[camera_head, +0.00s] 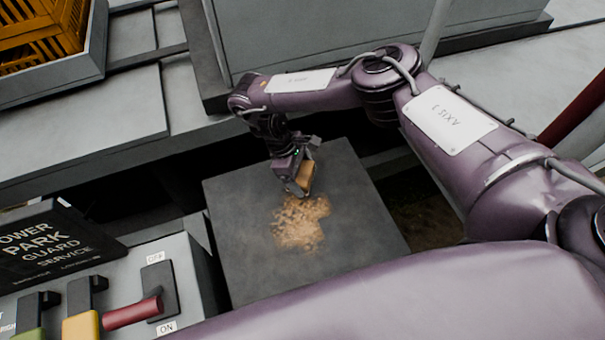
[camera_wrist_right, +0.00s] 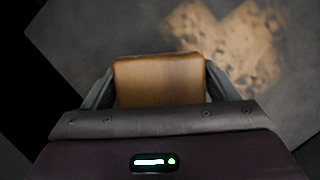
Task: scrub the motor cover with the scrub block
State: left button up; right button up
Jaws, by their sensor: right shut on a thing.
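The motor cover (camera_head: 240,225) is a dark grey square plate in the middle of the head view. A patch of tan dirt (camera_head: 298,222) lies on its middle; it also shows in the right wrist view (camera_wrist_right: 235,45), beyond the block. My right gripper (camera_head: 300,183) is shut on the scrub block (camera_wrist_right: 160,80), a tan-brown block. The block is at the upper edge of the dirt patch, over the cover. I cannot tell whether it touches the surface. My left gripper is not in view.
At the lower left is a control panel with a red lever (camera_head: 132,312), a yellow lever (camera_head: 80,325) and a black sign (camera_head: 50,245). An orange crate (camera_head: 40,35) stands at the upper left. Dark gaps border the cover. My arm spans the right side.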

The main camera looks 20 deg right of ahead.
aim_at(308, 173)
jog(key=shift+r, duration=0.85)
jog(key=shift+r, duration=0.1)
jog(key=shift+r, duration=1.45)
